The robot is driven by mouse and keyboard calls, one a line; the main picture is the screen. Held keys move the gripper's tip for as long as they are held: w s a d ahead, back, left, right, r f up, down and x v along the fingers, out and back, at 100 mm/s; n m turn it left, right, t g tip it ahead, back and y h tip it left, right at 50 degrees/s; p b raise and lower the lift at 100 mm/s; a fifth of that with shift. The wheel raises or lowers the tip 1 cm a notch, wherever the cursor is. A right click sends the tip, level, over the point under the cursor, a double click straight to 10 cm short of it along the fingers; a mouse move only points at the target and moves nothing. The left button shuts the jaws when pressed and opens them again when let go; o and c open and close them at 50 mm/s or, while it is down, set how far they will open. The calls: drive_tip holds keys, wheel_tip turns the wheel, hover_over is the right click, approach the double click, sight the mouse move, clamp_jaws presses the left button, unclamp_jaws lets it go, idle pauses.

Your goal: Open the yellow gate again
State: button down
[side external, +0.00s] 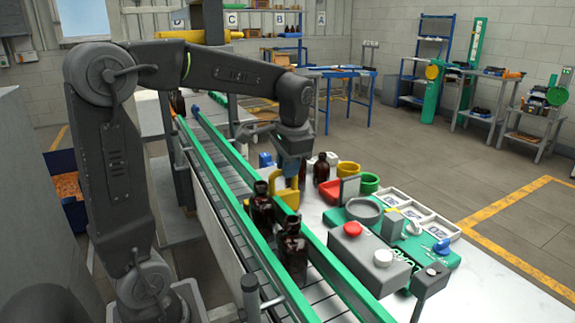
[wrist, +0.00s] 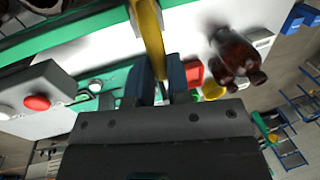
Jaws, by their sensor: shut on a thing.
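The yellow gate (side external: 287,189) stands at the right green rail of the conveyor, just beyond the amber bottles there. My gripper (side external: 292,168) reaches down onto it from above. In the wrist view the gate shows as a yellow bar (wrist: 149,38) running between the two dark fingers of my gripper (wrist: 159,80), which is shut on it. Two amber bottles, the farther one (side external: 262,208) and the nearer one (side external: 292,252), stand upright on the conveyor (side external: 225,172). The gate's lower part is partly hidden, and I cannot tell its exact angle to the belt.
More amber bottles (side external: 321,169) stand on the white table right of the gate; amber bottles also show in the wrist view (wrist: 236,54). A red-button box (side external: 352,244), a green fixture (side external: 385,225), yellow and green cups (side external: 369,183) and white trays (side external: 430,220) crowd the table.

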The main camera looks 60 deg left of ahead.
drive_tip(key=w, duration=0.6)
drive_tip(key=shift+w, duration=0.3)
drive_tip(key=shift+r, duration=0.1)
drive_tip(key=c, duration=1.1)
unclamp_jaws()
wheel_tip(320, 180, up, 14)
drive_tip(key=d, duration=0.2)
drive_tip(key=shift+d+f, duration=0.25)
drive_tip(key=shift+d, duration=0.1)
wheel_tip(320, 180, down, 14)
drive_tip(key=a, duration=0.2)
drive_tip(key=shift+s+a+r, duration=0.15)
drive_tip(key=shift+s+a, duration=0.25)
drive_tip(key=shift+s, duration=0.05)
